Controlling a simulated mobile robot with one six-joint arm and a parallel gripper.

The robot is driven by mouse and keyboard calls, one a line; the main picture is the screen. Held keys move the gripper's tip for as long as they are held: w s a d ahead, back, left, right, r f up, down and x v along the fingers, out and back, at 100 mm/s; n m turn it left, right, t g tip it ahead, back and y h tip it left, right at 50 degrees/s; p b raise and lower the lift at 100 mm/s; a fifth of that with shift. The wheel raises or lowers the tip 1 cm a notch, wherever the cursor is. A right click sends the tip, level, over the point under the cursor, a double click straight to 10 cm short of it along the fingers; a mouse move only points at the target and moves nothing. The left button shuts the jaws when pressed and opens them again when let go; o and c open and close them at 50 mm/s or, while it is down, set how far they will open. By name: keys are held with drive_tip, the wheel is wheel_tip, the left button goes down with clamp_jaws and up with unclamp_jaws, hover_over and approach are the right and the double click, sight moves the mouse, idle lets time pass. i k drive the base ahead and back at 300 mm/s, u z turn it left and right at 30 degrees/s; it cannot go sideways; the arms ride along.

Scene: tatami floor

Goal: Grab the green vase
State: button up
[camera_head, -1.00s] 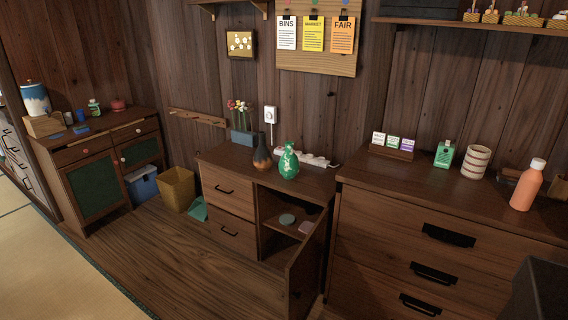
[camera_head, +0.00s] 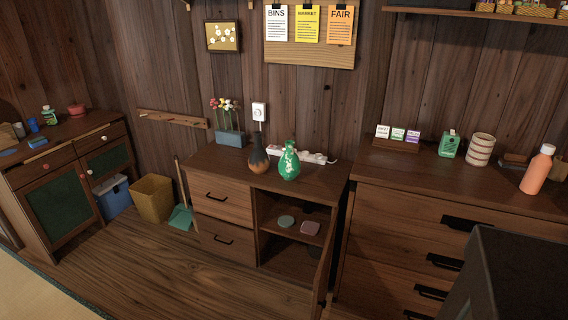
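The green vase (camera_head: 289,162) stands upright on top of the low wooden cabinet (camera_head: 318,185) in the middle of the view. It has a pale pattern on its front. A dark vase with a brown-orange lower part (camera_head: 259,157) stands just left of it, very close. My gripper is not in view. A dark block at the lower right corner looks like part of my own body.
The cabinet's door (camera_head: 323,268) stands open towards me. A taller drawer chest (camera_head: 400,212) is on the right, with an orange bottle (camera_head: 537,170). Open floor (camera_head: 150,265) lies at the left front.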

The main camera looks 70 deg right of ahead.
sight(289, 165)
drive_tip(key=z, duration=0.3)
drive_tip(key=i, duration=0.75)
drive_tip(key=z, duration=0.55)
drive_tip(key=i, duration=0.65)
drive_tip(key=z, duration=0.3)
